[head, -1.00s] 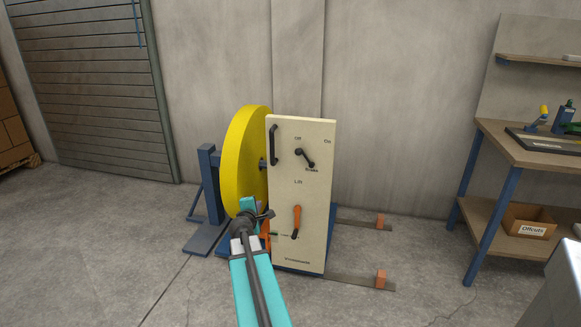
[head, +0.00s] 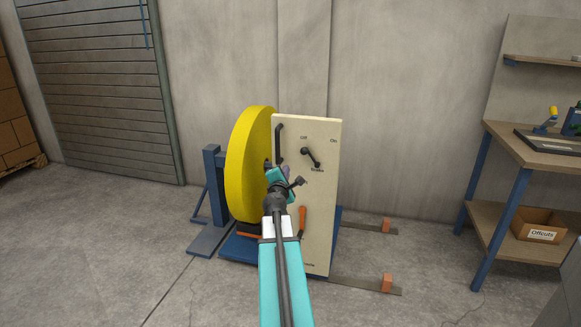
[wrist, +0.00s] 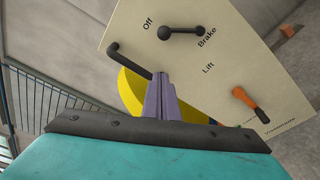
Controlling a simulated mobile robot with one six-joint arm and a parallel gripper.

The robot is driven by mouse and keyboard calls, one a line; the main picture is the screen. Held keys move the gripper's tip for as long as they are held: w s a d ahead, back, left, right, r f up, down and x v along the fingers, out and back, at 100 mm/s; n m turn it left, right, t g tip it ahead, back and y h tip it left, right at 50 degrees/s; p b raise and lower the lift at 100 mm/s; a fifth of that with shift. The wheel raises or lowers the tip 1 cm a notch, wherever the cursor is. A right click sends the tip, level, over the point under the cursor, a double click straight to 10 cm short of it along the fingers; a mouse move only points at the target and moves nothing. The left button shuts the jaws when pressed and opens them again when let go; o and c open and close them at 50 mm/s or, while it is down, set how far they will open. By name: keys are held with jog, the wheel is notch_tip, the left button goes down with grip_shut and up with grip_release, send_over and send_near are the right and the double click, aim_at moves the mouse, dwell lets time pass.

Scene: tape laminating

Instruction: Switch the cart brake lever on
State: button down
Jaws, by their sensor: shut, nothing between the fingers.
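The cart brake lever (head: 311,157) is a short black lever on the upper part of the cream cart panel (head: 325,200). It slants down to the right, with "Off" printed above its upper end, "On" further right and "Brake" below. The lever also shows near the top of the wrist view (wrist: 183,31). My gripper (head: 286,172) is in front of the panel's left part, below and left of the lever and apart from it. In the wrist view its purple fingers (wrist: 160,78) are together and empty.
A black grab handle (head: 278,145) stands out at the panel's upper left. The orange Lift lever (head: 302,220) is lower down, partly hidden by my arm. A large yellow roll (head: 246,165) is behind left.

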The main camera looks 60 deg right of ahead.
jog(key=w+d+p, duration=0.1)
jog(key=d+p, duration=0.1)
jog(key=d, duration=0.9)
jog(key=shift+w+d+r, duration=0.15)
jog(key=shift+w+r, duration=0.2)
jog(key=shift+r, duration=0.1)
dwell(0.4)
jog(key=shift+w, duration=0.15)
dwell(0.3)
